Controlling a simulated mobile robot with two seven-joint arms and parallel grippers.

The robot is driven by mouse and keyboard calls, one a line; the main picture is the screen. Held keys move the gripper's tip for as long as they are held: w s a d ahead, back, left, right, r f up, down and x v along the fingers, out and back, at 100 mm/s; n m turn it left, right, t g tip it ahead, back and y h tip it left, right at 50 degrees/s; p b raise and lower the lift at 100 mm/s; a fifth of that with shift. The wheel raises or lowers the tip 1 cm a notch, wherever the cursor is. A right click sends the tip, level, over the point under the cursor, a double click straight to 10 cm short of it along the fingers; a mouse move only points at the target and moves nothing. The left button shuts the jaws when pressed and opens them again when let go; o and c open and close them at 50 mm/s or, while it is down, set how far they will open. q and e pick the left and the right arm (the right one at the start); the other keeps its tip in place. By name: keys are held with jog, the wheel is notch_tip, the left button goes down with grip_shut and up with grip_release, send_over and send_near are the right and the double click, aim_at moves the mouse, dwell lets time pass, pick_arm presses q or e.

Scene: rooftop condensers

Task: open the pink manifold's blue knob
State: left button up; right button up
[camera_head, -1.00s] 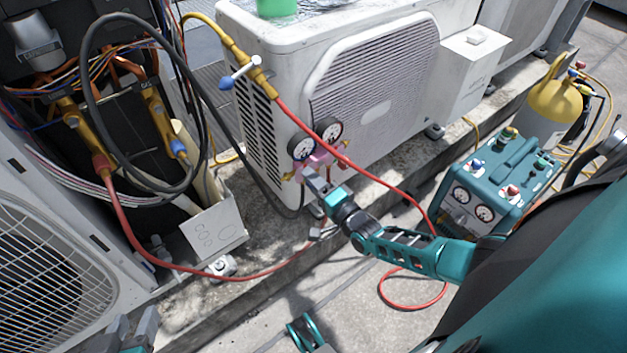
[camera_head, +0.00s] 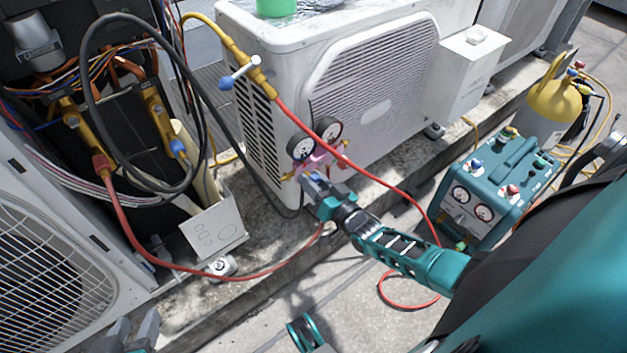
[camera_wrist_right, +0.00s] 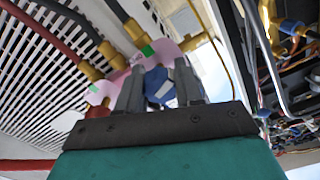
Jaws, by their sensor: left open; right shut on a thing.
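The pink manifold (camera_head: 320,160) hangs in front of the white condenser, with two round dials (camera_head: 314,139) above it. In the right wrist view the pink manifold (camera_wrist_right: 104,92) has brass fittings and hoses. The blue knob (camera_wrist_right: 158,86) sits between the fingers of my right gripper (camera_wrist_right: 160,92), which is shut on it. In the head view my right gripper (camera_head: 308,180) is at the manifold's lower side and hides the knob. My left gripper (camera_head: 132,336) is open and empty at the lower left, far from the manifold.
A red hose (camera_head: 390,192) crosses near my right arm. A teal machine with dials (camera_head: 490,195) and a yellow cylinder (camera_head: 556,100) stand to the right. A black hose (camera_head: 84,100) loops at the left. The white condenser (camera_head: 375,75) stands behind the manifold.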

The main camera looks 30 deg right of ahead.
jog(key=n, duration=0.7)
jog(key=shift+s+f, duration=0.1)
jog(key=shift+f, duration=0.1)
jog(key=n, duration=0.5)
jog(key=shift+d, duration=0.1)
jog(key=shift+n, duration=0.4)
jog(key=o, duration=0.8)
jog(key=shift+o, duration=1.1)
jog(key=shift+r, duration=0.1)
jog(key=shift+d, duration=0.1)
